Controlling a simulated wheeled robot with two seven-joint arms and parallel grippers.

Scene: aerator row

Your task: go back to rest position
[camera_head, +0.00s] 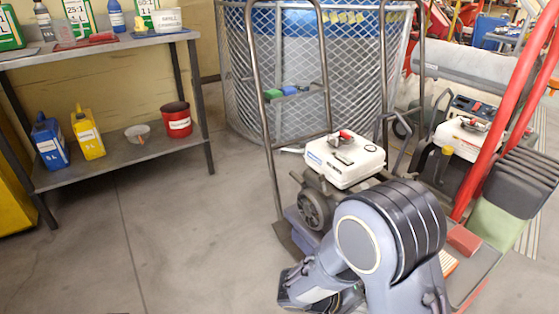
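My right arm rises from the bottom edge, right of the middle, with a large dark ribbed joint bent towards the viewer. Its lower link slants down and left to the bottom edge. I see no fingers of my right gripper; that end is hidden or cut off by the frame. My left gripper is not in view. Nothing held by either gripper can be seen.
Behind my arm stands a grey hand truck (267,110) with a white-topped machine (344,160). A red hand truck (489,135) with another machine (460,138) stands right. A shelf table (120,163) holds jugs and bottles at left. The floor (190,240) at left front is clear.

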